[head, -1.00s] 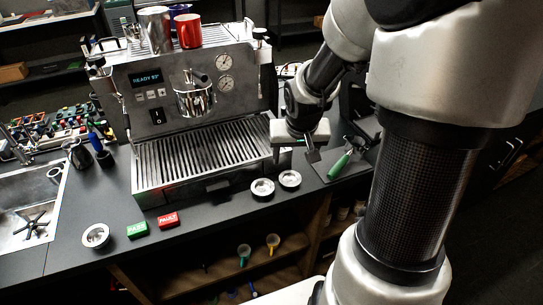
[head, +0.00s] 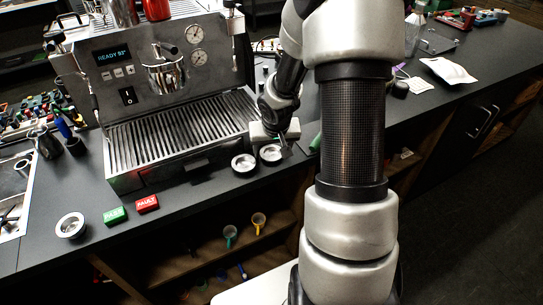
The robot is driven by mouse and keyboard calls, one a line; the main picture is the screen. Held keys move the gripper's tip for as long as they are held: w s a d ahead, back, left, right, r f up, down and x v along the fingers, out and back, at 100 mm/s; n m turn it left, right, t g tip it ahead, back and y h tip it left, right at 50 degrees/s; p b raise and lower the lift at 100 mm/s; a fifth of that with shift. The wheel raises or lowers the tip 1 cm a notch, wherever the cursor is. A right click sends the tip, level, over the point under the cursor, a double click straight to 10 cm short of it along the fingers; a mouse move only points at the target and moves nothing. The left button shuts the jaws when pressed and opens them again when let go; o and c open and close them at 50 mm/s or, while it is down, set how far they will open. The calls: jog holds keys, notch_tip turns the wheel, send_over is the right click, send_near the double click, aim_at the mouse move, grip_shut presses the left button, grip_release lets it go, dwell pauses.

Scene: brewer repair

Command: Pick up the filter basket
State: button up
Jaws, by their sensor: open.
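Several round metal items look like filter baskets. One basket (head: 271,154) lies on the dark counter in front of the espresso machine's right corner. A second basket (head: 244,163) lies just left of it. A third, whiter one (head: 70,225) sits alone near the counter's front left. I cannot tell which one the task names. My gripper (head: 284,146) is open, low over the counter, just beside and partly over the right basket. Its fingers are small and partly hidden, and I cannot tell whether they touch the basket.
The espresso machine (head: 150,85) with its drip tray (head: 180,138) stands close left of my gripper. A green block (head: 114,215) and a red block (head: 147,203) lie near the front edge. A green-handled tool (head: 316,142) is partly behind my arm. The counter at right holds a white packet (head: 447,70).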

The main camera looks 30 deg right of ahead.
jog(key=shift+c, duration=0.3)
jog(key=c, duration=0.8)
jog(key=shift+o, duration=0.2)
